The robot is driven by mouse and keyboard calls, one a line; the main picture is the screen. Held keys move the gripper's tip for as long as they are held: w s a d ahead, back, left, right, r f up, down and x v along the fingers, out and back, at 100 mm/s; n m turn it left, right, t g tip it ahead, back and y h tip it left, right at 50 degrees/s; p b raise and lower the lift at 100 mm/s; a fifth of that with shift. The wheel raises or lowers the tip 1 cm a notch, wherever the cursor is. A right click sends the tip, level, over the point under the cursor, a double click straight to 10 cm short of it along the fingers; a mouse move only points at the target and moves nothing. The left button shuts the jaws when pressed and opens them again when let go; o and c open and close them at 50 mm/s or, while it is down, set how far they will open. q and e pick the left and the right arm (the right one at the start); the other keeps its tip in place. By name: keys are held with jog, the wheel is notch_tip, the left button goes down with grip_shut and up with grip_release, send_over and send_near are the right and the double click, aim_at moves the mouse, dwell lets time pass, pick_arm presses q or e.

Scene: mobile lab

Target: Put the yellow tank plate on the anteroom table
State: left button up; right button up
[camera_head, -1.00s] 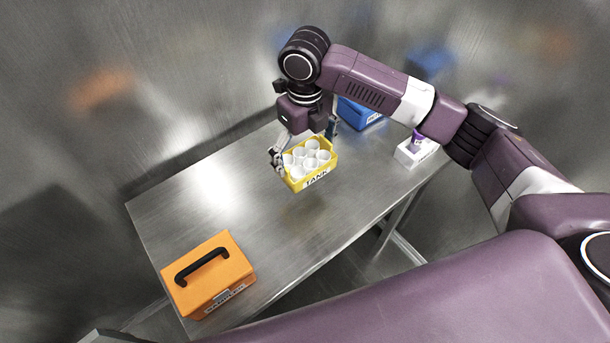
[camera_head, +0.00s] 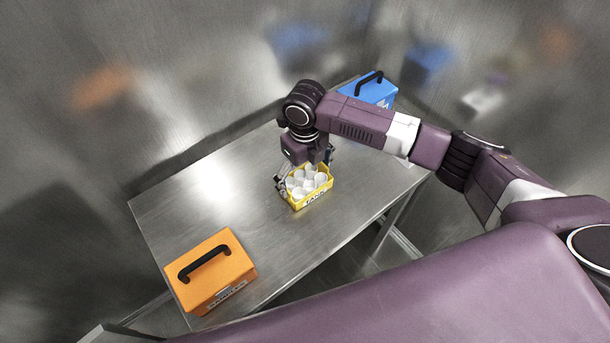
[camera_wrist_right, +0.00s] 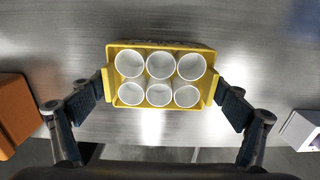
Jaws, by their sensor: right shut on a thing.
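The yellow tank plate (camera_head: 322,200) is a small yellow tray labelled TANK, with several white cups standing in it. It is over the middle of the metal anteroom table (camera_head: 210,200), roughly level. Whether its bottom touches the table or hangs just above it, I cannot tell. My right gripper (camera_head: 305,172) is shut on the tray, reaching down from above. In the right wrist view the tray (camera_wrist_right: 160,106) sits between the two fingers, one at each short end. My left gripper is not in view.
An orange case (camera_head: 222,285) with a black handle stands at the table's near left corner. A blue case (camera_head: 372,92) stands at the far right end. A white box (camera_wrist_right: 303,130) shows at the right wrist view's edge. The table's left middle is clear. Metal walls stand behind.

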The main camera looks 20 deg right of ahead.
aim_at(305, 180)
jog(key=shift+f, duration=0.15)
jog(key=o, duration=0.9)
jog(key=shift+o, duration=0.2)
notch_tip(305, 180, up, 12)
jog(key=b, duration=0.2)
jog(key=shift+r, duration=0.2)
